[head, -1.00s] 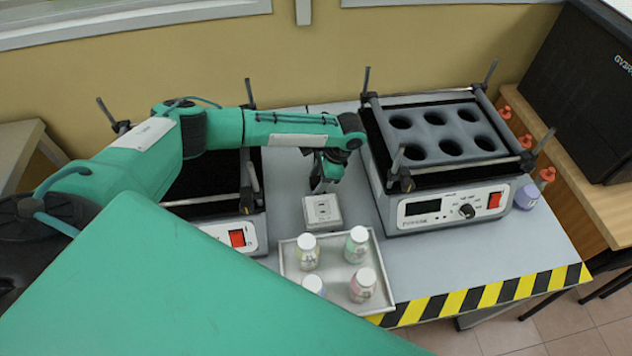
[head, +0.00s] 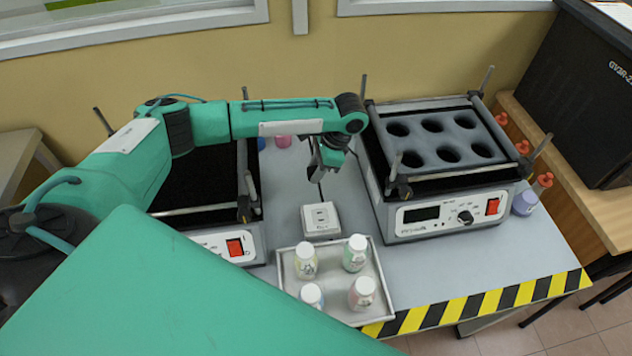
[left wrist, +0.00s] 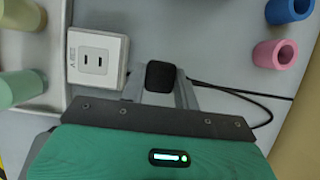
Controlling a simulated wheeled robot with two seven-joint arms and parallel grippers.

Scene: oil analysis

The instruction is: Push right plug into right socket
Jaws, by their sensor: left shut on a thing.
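A white socket box (head: 320,219) with two slots sits on the grey table between the two shaker machines. It also shows at the upper left of the left wrist view (left wrist: 97,58). My left gripper (head: 322,172) is beyond the socket in the head view and apart from it. In the left wrist view it is shut on a small black plug (left wrist: 160,77), just right of the socket. A black cable (left wrist: 240,92) trails right from the plug. The plug's prongs are not visible. My right gripper is not in view.
A metal tray (head: 375,276) with several bottles stands in front of the socket. A shaker (head: 455,225) with a six-hole rack is to the right, another (head: 215,244) to the left. Blue (left wrist: 287,10) and pink (left wrist: 275,54) cylinders stand beyond the gripper.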

